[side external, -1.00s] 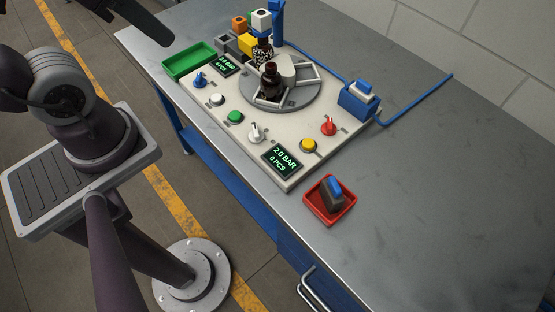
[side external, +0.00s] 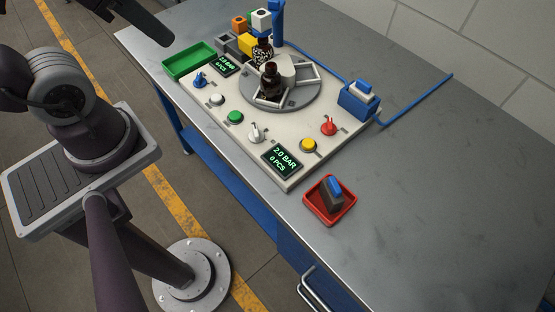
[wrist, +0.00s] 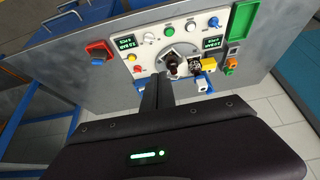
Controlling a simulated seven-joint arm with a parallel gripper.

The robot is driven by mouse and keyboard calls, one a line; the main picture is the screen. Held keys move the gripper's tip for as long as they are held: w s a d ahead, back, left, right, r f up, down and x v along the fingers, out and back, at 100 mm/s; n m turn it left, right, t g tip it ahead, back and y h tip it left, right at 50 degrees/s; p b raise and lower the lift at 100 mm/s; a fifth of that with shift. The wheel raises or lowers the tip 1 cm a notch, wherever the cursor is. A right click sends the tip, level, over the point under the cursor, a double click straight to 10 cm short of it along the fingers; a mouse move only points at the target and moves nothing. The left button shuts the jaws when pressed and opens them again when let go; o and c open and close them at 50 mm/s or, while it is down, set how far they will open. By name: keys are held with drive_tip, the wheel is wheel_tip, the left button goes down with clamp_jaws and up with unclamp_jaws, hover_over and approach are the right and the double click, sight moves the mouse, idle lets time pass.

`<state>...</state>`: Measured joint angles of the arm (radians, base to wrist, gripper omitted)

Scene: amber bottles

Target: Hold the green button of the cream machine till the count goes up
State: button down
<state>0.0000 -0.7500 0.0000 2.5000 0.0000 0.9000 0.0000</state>
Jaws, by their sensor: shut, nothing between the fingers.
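The cream machine (side external: 275,150) sits on the grey workbench, with a round turntable holding a dark amber bottle (side external: 271,80). Its green button (side external: 235,117) is on the panel between a white button and a white knob; it also shows in the wrist view (wrist: 169,31). Nothing touches the button. The near display (side external: 282,159) reads 2.0 BAR and 0 PCS. My gripper (wrist: 157,85) is shut and empty, apart from the panel in the wrist view.
The panel also has a white button (side external: 217,99), blue knob (side external: 200,80), white knob (side external: 254,132), yellow button (side external: 308,145) and red knob (side external: 328,126). A green tray (side external: 178,67) and red tray (side external: 344,215) flank it. A blue-and-white box (side external: 358,99) has a cable. The bench at right is clear.

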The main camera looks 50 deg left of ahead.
idle(0.7)
drive_tip(key=w+a+f+m+t+y, duration=0.1)
drive_tip(key=w+a+f+m+y, duration=0.1)
drive_tip(key=w+a+f+m, duration=0.4)
drive_tip(key=w+a+f+m+t+y, duration=0.15)
drive_tip(key=w+a+m, duration=0.25)
drive_tip(key=w+a, duration=0.5)
drive_tip(key=m+g+h, duration=0.3)
drive_tip(key=m+h, duration=0.7)
drive_tip(key=h, duration=0.1)
hover_over(231, 114)
wheel_tip(231, 114, down, 11)
drive_tip(key=shift+r, duration=0.1)
drive_tip(key=shift+f, duration=4.4)
